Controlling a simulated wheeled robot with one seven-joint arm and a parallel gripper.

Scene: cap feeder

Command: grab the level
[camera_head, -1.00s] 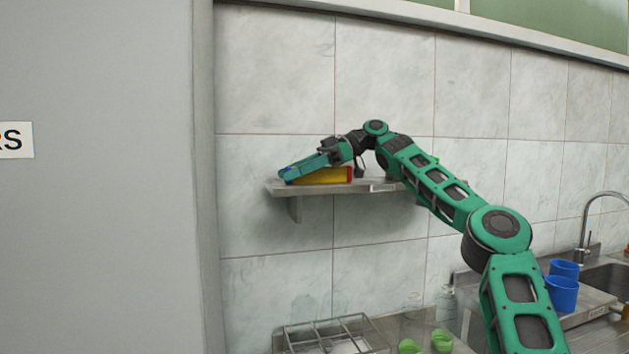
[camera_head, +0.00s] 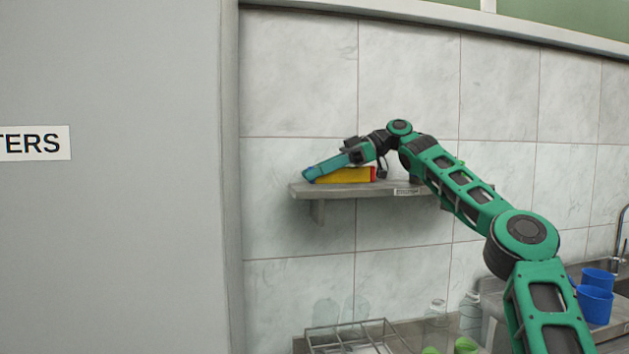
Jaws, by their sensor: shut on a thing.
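A tiled wall stands behind the shelf. A grey panel with a lettered sign (camera_head: 35,143) fills the left. Below are a wire rack (camera_head: 352,335), clear bottles, green items (camera_head: 466,345) and blue cups (camera_head: 594,303) on the counter.

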